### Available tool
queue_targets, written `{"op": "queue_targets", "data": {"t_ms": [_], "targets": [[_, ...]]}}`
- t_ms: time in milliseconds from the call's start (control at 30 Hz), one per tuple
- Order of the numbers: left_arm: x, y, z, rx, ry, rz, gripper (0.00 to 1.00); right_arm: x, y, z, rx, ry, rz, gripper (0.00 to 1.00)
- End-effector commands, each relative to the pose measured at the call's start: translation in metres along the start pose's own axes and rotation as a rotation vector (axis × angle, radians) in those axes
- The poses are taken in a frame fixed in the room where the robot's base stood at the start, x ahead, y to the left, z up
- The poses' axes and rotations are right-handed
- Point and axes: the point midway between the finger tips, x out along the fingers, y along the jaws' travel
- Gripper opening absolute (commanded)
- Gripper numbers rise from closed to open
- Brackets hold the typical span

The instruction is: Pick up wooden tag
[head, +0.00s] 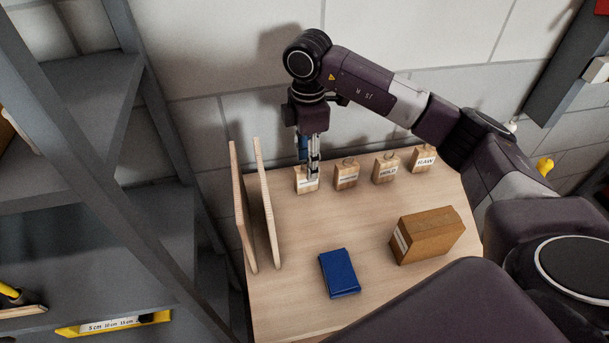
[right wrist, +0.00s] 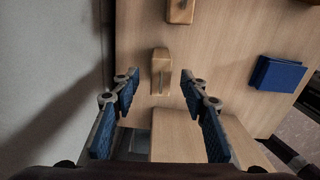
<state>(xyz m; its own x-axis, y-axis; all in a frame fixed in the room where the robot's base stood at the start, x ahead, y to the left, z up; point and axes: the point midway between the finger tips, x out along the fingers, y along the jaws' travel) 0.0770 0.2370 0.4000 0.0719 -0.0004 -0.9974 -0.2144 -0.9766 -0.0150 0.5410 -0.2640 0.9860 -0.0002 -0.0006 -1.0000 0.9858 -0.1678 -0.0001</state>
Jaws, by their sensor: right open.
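Several small wooden tags with white labels stand in a row at the back of the table. The leftmost wooden tag (head: 306,186) is partly hidden by my right gripper (head: 313,158), which points down over it. The other tags are a second one (head: 346,174), one reading HOLD (head: 385,168) and one reading RAW (head: 424,159). In the right wrist view, my right gripper (right wrist: 160,88) is open, with a wooden tag (right wrist: 161,66) in line with the gap between its fingers. Another tag (right wrist: 180,10) shows farther up. I cannot tell whether the fingers touch the tag. My left gripper is out of view.
Two upright pale boards (head: 266,205) stand at the table's left side. A blue box (head: 339,273) and a brown carton (head: 428,236) lie on the table (head: 290,305). The wall is close behind the tags. Grey shelving (head: 150,215) stands at left. The table's middle is clear.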

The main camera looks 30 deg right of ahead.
Motion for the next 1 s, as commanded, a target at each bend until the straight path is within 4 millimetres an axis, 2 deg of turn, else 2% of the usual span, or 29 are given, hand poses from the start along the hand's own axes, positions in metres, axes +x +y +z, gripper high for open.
{"op": "queue_targets", "data": {"t_ms": [200,333,633,1000], "targets": [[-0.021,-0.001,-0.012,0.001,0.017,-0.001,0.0,0.029,-0.003,-0.003,-0.002,-0.001,-0.005,0.41],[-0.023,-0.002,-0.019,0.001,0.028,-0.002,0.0,0.045,-0.002,-0.003,0.0,0.0,-0.002,0.41],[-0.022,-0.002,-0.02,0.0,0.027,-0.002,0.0,0.051,-0.001,-0.003,-0.001,0.001,0.001,0.4],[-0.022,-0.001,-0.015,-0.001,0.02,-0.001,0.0,0.05,-0.001,-0.003,-0.001,0.0,0.0,0.0]]}}
